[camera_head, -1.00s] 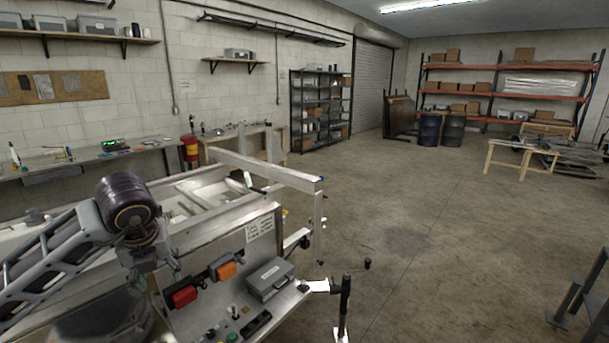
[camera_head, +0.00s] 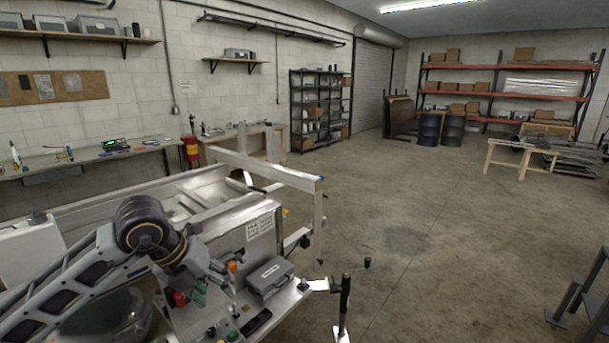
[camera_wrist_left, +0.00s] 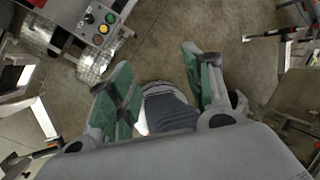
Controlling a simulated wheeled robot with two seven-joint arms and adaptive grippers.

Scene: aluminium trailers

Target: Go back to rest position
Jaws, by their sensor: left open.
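My left arm comes in from the left in the head view, over the near end of the aluminium trailer (camera_head: 262,222). My left gripper (camera_head: 207,287) is in front of the trailer's end panel, left of a grey box (camera_head: 271,277). In the left wrist view its two green-padded fingers (camera_wrist_left: 160,72) stand apart with a gap between them. Nothing is clearly held. A dark grey and white shape shows beyond the gap, and I cannot tell what it is. My right gripper is in neither view.
A button panel (camera_wrist_left: 101,24) is at the upper left of the wrist view. A black-handled post (camera_head: 344,300) stands right of the grey box. A workbench (camera_head: 85,157) lines the left wall. The concrete floor (camera_head: 420,240) to the right is largely open.

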